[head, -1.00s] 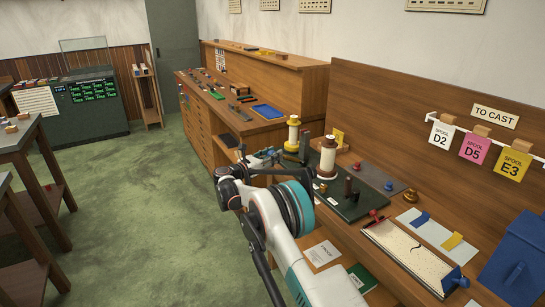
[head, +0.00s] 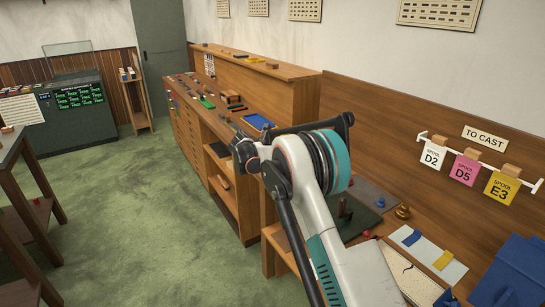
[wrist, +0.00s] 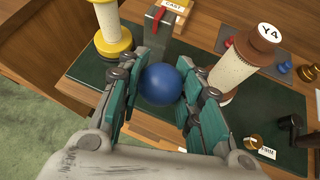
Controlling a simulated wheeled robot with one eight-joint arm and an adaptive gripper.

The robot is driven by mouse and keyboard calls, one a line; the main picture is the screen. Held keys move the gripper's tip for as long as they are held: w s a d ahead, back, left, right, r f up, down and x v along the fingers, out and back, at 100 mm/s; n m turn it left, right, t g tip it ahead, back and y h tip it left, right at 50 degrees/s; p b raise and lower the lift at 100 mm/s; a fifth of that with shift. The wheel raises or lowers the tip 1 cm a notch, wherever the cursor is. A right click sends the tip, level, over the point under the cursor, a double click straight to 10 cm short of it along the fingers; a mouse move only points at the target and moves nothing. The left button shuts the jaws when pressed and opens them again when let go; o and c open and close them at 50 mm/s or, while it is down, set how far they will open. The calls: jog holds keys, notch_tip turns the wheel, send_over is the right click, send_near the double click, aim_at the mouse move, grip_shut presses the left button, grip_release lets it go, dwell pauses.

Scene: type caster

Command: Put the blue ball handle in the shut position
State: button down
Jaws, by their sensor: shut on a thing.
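The blue ball handle (wrist: 161,84) is in the middle of the wrist view, between the green-padded fingers of my gripper (wrist: 164,88). My gripper is shut on the ball, with a finger at its left and right sides. The rod or lever under the ball is hidden, so its angle cannot be told. A grey metal block (wrist: 158,42) with a red mark on top stands just behind the ball, near a small label reading "CAST" (wrist: 174,5). In the head view my arm hides the gripper and the ball.
A spool on a yellow base (wrist: 112,38) stands left of the gripper, and a spool marked Y4 (wrist: 240,62) stands close on its right. A dark knob (wrist: 290,122) and a brass piece (wrist: 252,141) lie at right on the green plate (wrist: 272,104). Green floor (head: 130,200) is clear.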

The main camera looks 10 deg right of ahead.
jog(key=w+d+r+m+g+y+p, duration=0.1)
jog(key=d+y+p, duration=0.3)
jog(key=d, duration=0.4)
jog(key=shift+w+r+g+y, duration=0.6)
jog(key=shift+w+r, duration=0.05)
jog(key=shift+w, duration=0.2)
jog(key=c, duration=1.1)
grip_release()
jog(key=shift+d, duration=0.15)
jog(key=v, duration=1.2)
